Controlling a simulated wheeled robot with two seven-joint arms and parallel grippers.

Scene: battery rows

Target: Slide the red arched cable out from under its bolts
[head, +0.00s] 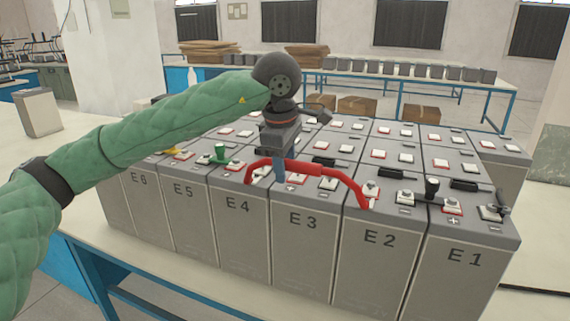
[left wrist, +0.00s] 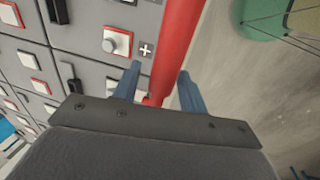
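The red arched cable (head: 292,168) rises above the front row of grey batteries, from near E4 across E3 to E2 (head: 380,238). Its right end lies by a white terminal with a bolt (head: 371,188) on E2; its left end comes down on E4 (head: 238,203). My left gripper (head: 281,172) points down at the cable's left half. In the left wrist view, its two blue fingers (left wrist: 160,72) stand apart on either side of the red cable (left wrist: 176,45), with a small gap at the left finger. The left end's fastening is unclear. My right gripper is not in view.
More battery rows stand behind. A bench (head: 480,87) with small boxes is at the back. The table's right side (head: 535,235) is clear.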

